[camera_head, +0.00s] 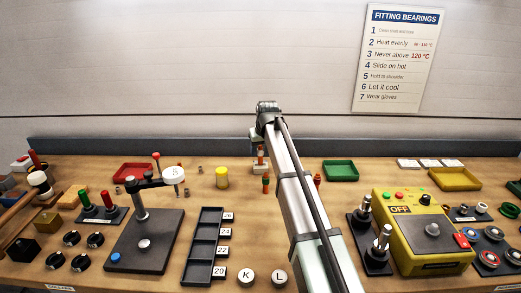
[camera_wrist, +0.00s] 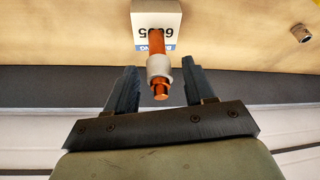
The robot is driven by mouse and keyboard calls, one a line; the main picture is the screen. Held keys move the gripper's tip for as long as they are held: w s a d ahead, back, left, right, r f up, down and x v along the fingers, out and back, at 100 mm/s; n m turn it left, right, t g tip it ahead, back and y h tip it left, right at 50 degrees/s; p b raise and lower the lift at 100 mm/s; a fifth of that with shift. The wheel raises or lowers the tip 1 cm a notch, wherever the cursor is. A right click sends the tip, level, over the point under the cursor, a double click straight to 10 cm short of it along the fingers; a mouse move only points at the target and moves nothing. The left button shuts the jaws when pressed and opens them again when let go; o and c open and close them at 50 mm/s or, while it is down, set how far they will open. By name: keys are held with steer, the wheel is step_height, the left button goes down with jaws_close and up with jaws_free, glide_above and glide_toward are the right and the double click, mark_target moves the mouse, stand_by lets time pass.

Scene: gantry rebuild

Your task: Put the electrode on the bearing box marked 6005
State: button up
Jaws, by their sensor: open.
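The electrode (camera_wrist: 159,68), a copper-orange rod with a grey collar, is between the two dark fingers of my gripper (camera_wrist: 159,64) in the wrist view. The fingers are open, with a visible gap on each side of the electrode. One end of the electrode overlaps the white bearing box (camera_wrist: 173,14), covering part of its 6005 marking; it seems to stand on the box, though the contact is hidden. In the head view, my arm reaches to the back of the bench, and the small box (camera_head: 261,166) is partly hidden below my gripper (camera_head: 257,146).
A red tray (camera_head: 132,172) and yellow cylinder (camera_head: 222,178) are left of my gripper; a green tray (camera_head: 340,170) is right. Small orange-topped pieces (camera_head: 265,183) stand near my arm. A grey ledge (camera_head: 200,146) runs behind. The yellow machine (camera_head: 420,235) is front right.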

steer(key=shift+r, duration=0.1)
steer(key=v, duration=1.2)
